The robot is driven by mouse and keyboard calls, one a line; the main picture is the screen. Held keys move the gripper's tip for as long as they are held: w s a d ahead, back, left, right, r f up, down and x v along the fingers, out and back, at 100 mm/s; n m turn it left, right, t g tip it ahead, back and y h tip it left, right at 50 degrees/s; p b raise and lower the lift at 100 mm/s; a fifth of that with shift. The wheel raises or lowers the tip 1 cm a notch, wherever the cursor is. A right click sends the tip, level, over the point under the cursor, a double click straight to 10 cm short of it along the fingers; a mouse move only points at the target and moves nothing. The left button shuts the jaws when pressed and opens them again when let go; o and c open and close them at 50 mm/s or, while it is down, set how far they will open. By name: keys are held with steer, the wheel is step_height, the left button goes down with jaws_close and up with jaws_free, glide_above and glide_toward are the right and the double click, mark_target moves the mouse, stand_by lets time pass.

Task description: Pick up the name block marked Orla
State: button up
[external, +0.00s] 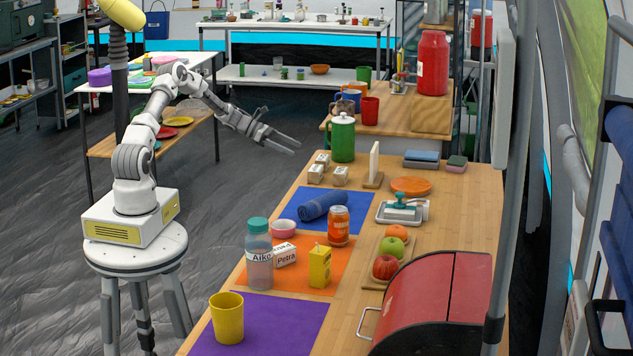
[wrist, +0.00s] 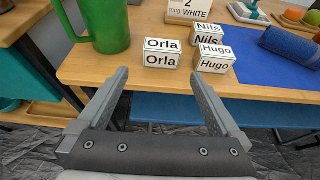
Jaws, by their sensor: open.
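The white block marked Orla (wrist: 161,53) sits on the wooden table near its edge, just ahead of my gripper (wrist: 160,76) in the wrist view. Its label shows on the top and the front face. My gripper is open and empty, and the block lies beyond and between its fingertips without contact. In the external view my gripper (external: 291,146) hangs up and left of the Orla block (external: 322,159), off the table's left edge.
The green jug (wrist: 106,22) stands close left of Orla. The Nils block (wrist: 208,34) and Hugo block (wrist: 214,60) stand close right. A white card (wrist: 190,9) stands behind. A blue mat with a rolled towel (wrist: 290,43) lies further right.

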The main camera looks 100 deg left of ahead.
steer(key=b, duration=0.2)
glide_toward(322, 162)
steer(key=w+a+f, duration=0.1)
steer(key=a, duration=0.1)
steer(key=w+a+f, duration=0.1)
steer(key=w+f, duration=0.1)
steer(key=shift+w+a, duration=0.3)
steer(key=shift+a, duration=0.1)
steer(key=shift+b+x, duration=1)
steer(key=shift+x, duration=1.75)
steer(key=shift+d, duration=0.15)
steer(key=shift+c, duration=0.3)
steer(key=c, duration=1)
steer(key=shift+c, duration=0.2)
